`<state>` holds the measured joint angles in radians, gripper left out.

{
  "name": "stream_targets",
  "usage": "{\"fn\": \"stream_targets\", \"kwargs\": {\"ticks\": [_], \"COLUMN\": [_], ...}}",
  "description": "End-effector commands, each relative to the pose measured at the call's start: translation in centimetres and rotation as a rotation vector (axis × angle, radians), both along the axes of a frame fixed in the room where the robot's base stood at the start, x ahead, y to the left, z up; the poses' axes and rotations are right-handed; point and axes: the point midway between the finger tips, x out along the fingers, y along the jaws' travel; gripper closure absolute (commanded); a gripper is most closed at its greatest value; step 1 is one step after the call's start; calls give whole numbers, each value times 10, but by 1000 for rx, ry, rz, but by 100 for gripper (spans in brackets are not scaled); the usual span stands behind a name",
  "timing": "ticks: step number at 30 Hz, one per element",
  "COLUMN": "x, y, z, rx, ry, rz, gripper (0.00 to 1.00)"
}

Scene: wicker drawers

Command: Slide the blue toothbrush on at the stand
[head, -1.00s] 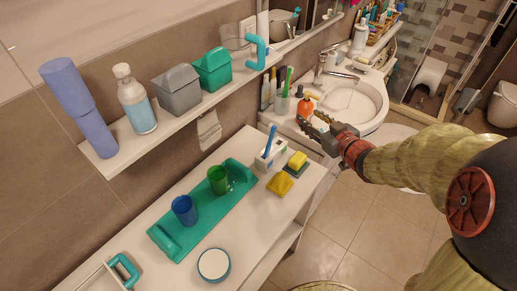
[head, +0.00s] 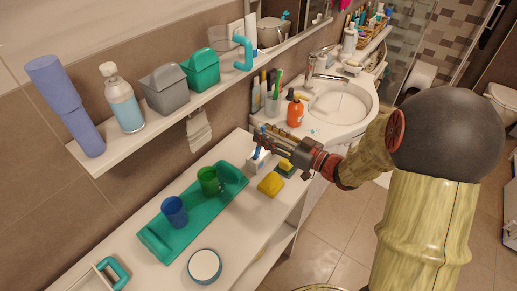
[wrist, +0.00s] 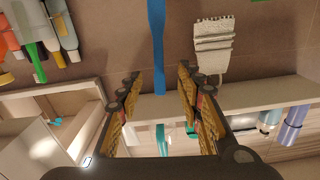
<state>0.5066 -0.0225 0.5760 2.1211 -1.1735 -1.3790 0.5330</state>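The blue toothbrush stands in the small white stand (head: 255,163) at the far end of the white cabinet top. In the wrist view, which is upside down, the blue toothbrush (wrist: 157,40) comes in from the top edge; its free end lies between my fingers. My gripper (head: 266,136) is beside the stand and a little above it, pointing toward the wall. In the wrist view my gripper (wrist: 158,88) is open, with gaps on both sides of the toothbrush. My fingers hide part of the toothbrush in the head view; its stand is outside the wrist view.
A yellow sponge (head: 270,184) lies in front of the stand. A teal tray (head: 160,243) holds a green cup (head: 208,181) and a blue cup (head: 174,212). An orange bottle (head: 295,113) stands by the sink (head: 345,103). A wall shelf (head: 168,118) runs above.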

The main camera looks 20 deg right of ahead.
Motion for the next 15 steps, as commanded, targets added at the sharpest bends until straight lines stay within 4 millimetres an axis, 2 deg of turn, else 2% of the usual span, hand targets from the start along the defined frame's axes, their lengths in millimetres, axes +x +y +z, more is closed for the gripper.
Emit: {"fn": "stream_targets", "kwargs": {"ticks": [6,15], "x": [21,23], "y": [15,16], "z": [-2,0], "rx": [-1,-1], "ry": [0,1], "rz": [1,-1], "gripper": [64,65]}}
